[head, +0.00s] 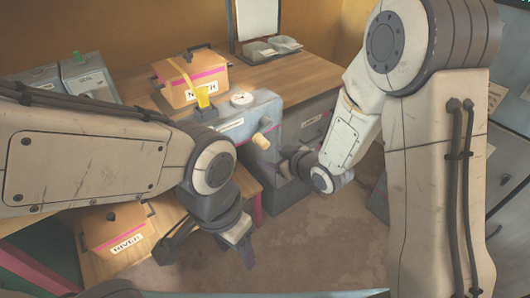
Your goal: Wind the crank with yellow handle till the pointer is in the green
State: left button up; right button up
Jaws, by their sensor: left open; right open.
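A blue-grey machine (270,108) stands at the table's front edge. A round white dial (242,98) sits on its top; its pointer and any green zone are too small to read. A bright yellow handle (203,97) stands upright at the machine's left end. A tan knob (261,141) sticks out of its front. My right gripper (283,164) is open, just right of and below the tan knob, apart from the yellow handle. My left gripper (207,250) is open and empty, low in front of the table, well below the yellow handle.
An orange box (180,98) with a pink band stands behind the yellow handle. A similar box labelled RIVER (113,229) sits on a lower surface at left. Grey canisters (88,78) stand at far left, small trays (272,48) at the back. Floor in front is clear.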

aim_at(266, 146)
jog(key=w+d+f+t+y+b, duration=0.2)
jog(key=d+f+t+y+b, duration=0.2)
jog(key=f+t, duration=0.1)
pick_arm(q)
notch_tip(266, 146, down, 6)
jog(key=shift+r, duration=0.25)
pick_arm(e)
jog(key=shift+m, duration=0.3)
jog(key=x, duration=1)
jog(key=shift+s+a+r, duration=0.15)
jog(key=shift+a+r, duration=0.05)
jog(key=shift+a, duration=0.15)
grip_shut()
